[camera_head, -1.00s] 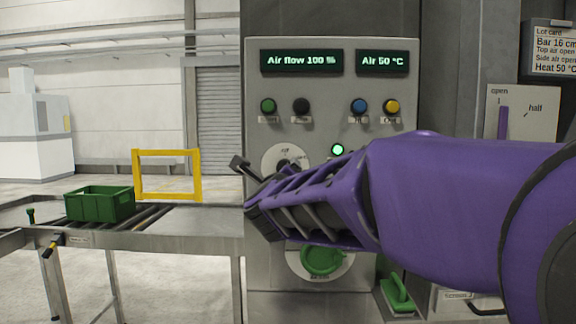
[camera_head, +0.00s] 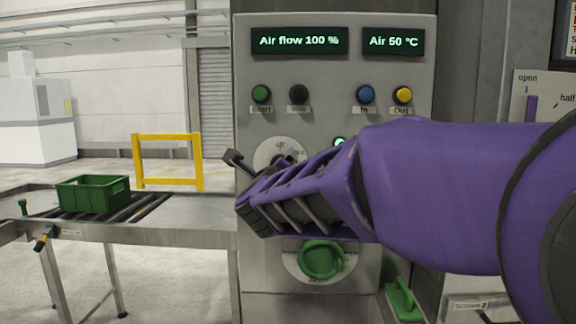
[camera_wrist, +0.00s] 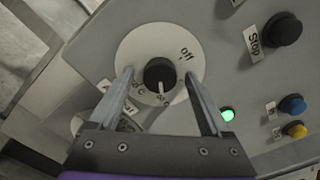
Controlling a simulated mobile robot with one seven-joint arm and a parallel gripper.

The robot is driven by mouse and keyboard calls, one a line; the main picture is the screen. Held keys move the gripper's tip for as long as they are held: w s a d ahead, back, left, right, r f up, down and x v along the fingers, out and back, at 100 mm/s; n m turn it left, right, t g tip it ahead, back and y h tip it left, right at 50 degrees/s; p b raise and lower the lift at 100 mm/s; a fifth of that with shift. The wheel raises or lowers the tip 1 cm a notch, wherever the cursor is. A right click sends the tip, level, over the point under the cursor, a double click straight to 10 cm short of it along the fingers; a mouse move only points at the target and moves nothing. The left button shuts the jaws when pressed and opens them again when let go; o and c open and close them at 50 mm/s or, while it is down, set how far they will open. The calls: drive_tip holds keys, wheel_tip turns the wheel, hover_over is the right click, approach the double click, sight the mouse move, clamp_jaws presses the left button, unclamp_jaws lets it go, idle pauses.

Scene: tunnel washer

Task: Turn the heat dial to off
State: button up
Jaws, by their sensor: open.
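The heat dial is a black knob (camera_wrist: 160,74) on a round white plate (camera_wrist: 133,52) marked "off" at its upper right in the wrist view. The knob's white mark points down in that view, toward a partly readable temperature label and away from "off". In the head view the plate (camera_head: 265,152) shows on the grey panel, and my gripper and arm hide much of the knob. My gripper (camera_wrist: 157,75) is open, with one finger on each side of the knob. I cannot tell whether the fingers touch it.
The panel's displays (camera_head: 299,41) read "Air flow 100 %" and "Air 50 °C". Below the dial is a large green knob (camera_head: 322,259). Several push buttons, including a black stop button (camera_wrist: 283,29), and a lit green lamp (camera_wrist: 227,114) are close by. A green crate (camera_head: 93,194) stands on rollers.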

drive_tip(key=shift+s, duration=0.1)
clamp_jaws()
idle(0.3)
drive_tip(key=shift+n, duration=0.3)
drive_tip(key=n+p, duration=0.1)
drive_tip(key=n, duration=2.2)
drive_tip(key=shift+r, duration=0.1)
drive_tip(key=shift+n, duration=0.3)
